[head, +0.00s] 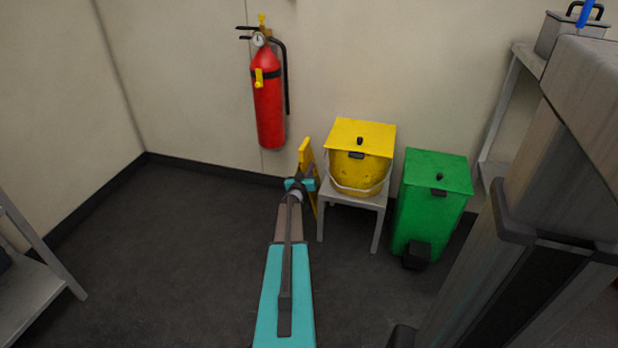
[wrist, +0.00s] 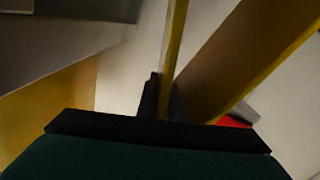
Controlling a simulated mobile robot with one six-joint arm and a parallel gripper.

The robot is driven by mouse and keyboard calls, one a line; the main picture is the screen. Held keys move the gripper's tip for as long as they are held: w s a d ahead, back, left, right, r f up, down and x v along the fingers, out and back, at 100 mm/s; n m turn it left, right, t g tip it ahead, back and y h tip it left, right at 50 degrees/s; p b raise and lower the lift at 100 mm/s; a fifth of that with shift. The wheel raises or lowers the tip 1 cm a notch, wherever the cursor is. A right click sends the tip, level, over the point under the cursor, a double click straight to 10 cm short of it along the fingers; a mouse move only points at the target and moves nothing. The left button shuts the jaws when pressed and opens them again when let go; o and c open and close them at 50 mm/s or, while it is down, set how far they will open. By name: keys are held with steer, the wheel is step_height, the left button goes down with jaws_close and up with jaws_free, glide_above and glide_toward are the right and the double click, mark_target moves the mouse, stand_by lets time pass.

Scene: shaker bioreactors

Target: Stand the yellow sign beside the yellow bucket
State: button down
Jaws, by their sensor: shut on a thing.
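The yellow sign (head: 305,153) is upright just left of the yellow bucket, mostly hidden behind my arm. My gripper (head: 301,178) is at the sign, and in the wrist view my gripper (wrist: 163,98) is shut on an edge of the yellow sign (wrist: 174,45). The yellow bucket (head: 357,172), with its yellow lid and white handle, sits on a small grey stool. I cannot tell whether the sign's foot touches the floor.
The grey stool (head: 352,201) holds the bucket. A green pedal bin (head: 431,206) stands to its right. A red fire extinguisher (head: 268,105) hangs on the wall above left. The dark floor (head: 165,250) is clear to the left, with a grey shelf (head: 30,290) at the far left.

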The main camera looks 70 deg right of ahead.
steer(key=shift+f+b, duration=0.9)
steer(key=shift+f, duration=1.6)
steer(key=c, duration=1.9)
jaws_free()
steer(key=shift+s+a+p, duration=0.2)
steer(key=shift+a+p, duration=0.6)
steer(key=shift+a, duration=2.2)
steer(key=shift+s+a+p, duration=0.15)
steer(key=shift+a+p, duration=0.6)
steer(key=shift+a, duration=2.25)
